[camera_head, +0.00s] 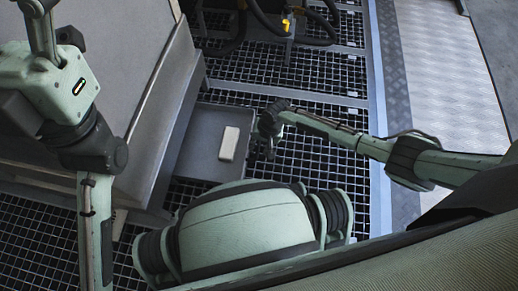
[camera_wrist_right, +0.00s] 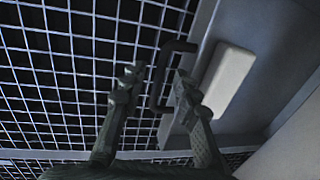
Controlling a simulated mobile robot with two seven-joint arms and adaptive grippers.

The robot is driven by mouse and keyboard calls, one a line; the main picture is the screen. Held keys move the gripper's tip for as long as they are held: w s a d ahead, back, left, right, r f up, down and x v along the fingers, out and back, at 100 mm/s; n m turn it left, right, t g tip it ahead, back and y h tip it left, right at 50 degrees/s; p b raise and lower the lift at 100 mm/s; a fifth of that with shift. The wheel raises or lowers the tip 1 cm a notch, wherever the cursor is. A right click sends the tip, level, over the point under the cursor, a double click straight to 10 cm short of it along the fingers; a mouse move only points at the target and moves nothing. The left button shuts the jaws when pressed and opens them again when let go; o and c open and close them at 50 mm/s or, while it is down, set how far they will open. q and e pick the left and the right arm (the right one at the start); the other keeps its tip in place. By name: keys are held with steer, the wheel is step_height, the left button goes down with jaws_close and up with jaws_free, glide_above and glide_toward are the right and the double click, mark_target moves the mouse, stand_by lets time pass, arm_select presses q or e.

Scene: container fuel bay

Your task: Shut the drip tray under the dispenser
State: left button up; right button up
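The drip tray (camera_head: 196,142) is a grey shallow tray sticking out from the base of the dispenser (camera_head: 125,50), over the floor grating. A pale block (camera_head: 229,143) lies in it; the block also shows in the right wrist view (camera_wrist_right: 229,79). My right gripper (camera_head: 268,143) is at the tray's outer right edge. In the right wrist view its two fingers (camera_wrist_right: 158,88) are apart, with the tray's dark handle (camera_wrist_right: 155,82) showing between and beyond them. I cannot tell whether they touch it. My left arm is at the left; its gripper is out of view.
Black grating (camera_head: 300,165) covers the floor around the tray. Dark hoses (camera_head: 262,18) and a fitting with a yellow part (camera_head: 287,24) are at the top. A pale ribbed plate (camera_head: 445,65) lies to the right.

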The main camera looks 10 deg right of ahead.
steer(key=shift+f, duration=0.35)
steer(key=shift+a, duration=0.1)
jaws_close()
